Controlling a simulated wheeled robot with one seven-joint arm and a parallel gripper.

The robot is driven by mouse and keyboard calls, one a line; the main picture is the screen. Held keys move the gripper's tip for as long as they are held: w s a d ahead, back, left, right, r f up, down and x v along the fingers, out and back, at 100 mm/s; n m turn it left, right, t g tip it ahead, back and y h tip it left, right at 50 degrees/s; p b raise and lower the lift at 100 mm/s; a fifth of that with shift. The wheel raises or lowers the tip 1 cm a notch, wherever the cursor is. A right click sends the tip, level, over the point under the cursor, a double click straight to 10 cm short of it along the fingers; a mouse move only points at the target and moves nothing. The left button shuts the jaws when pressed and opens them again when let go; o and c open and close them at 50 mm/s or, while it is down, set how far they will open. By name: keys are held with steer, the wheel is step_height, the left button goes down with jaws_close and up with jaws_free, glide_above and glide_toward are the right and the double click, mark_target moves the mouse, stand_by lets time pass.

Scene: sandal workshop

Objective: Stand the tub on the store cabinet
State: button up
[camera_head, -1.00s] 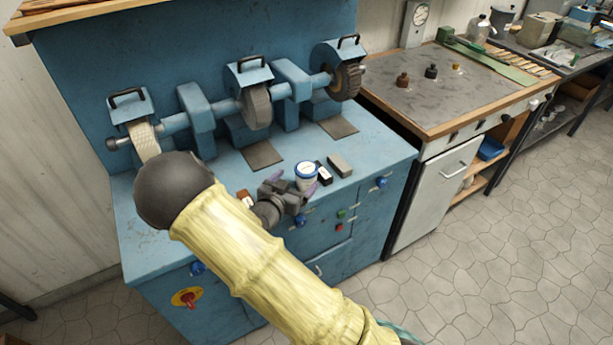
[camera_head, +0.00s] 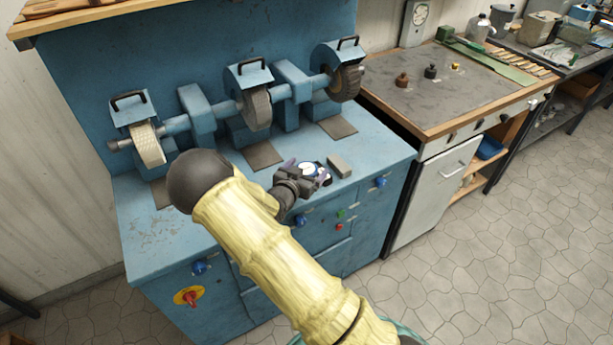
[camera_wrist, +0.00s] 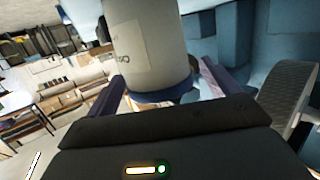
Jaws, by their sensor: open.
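The tub (camera_head: 309,168) is a small white pot with a blue lid, standing on the front part of the blue grinder bench top. My gripper (camera_head: 311,174) is at the tub, its jaws open with a purple finger on each side of it. The gripper hides most of the tub's body in the head view. In the wrist view the tub (camera_wrist: 155,45) fills the space between the open fingers (camera_wrist: 160,85), its blue rim close to the palm. Whether the fingers touch it I cannot tell. I cannot tell which piece of furniture is the store cabinet.
A grey block (camera_head: 340,166) lies just right of the tub. Grinding wheels (camera_head: 256,108) stand behind it on the blue bench (camera_head: 160,235). The tiled floor at right is clear.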

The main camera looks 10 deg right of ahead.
stand_by(0.5)
steer(key=c, duration=1.3)
steer(key=shift+r, duration=0.1)
step_height(320, 180, up, 10)
steer(key=shift+f+b, duration=0.1)
steer(key=shift+b, duration=0.25)
